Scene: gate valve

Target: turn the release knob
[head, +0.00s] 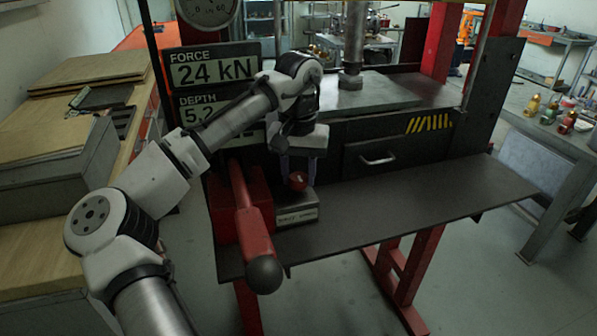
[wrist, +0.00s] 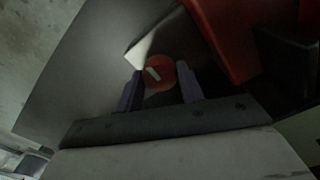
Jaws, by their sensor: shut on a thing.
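The release knob (head: 298,182) is a small red round knob on top of a grey box (head: 297,213) with a label on its front. The box stands on the dark bench of the press. My gripper (head: 297,172) points down over the box, with its fingers shut on the knob. In the wrist view the knob (wrist: 155,77) sits between my two purple fingers (wrist: 160,88), and a pale mark shows across its top. The finger contact is dim and partly hidden.
A red lever (head: 254,225) with a black ball end (head: 264,275) juts forward just left of the box. Display panels (head: 215,68) reading FORCE 24 kN and DEPTH stand behind my arm. The dark bench (head: 420,205) is clear to the right.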

